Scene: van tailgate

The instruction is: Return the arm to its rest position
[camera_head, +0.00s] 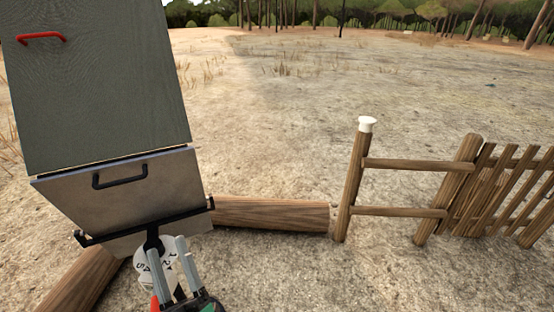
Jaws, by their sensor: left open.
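My left gripper (170,262) shows at the bottom left of the head view, its two grey fingers pointing up and apart. It is open, with nothing seen held between the fingers. A white round thing with dark marks (146,277) shows just behind and left of the fingers. I cannot tell whether they touch. The fingers are just below the black bar (180,214) at the foot of a grey metal box. My right gripper does not show.
The grey box front (150,190) has a black handle (120,176). Above it is a dark green panel with a red handle (41,38). A log (270,214) lies behind the gripper. A wooden fence (400,165) with a white-topped post (366,124) stands right. Open ground lies beyond.

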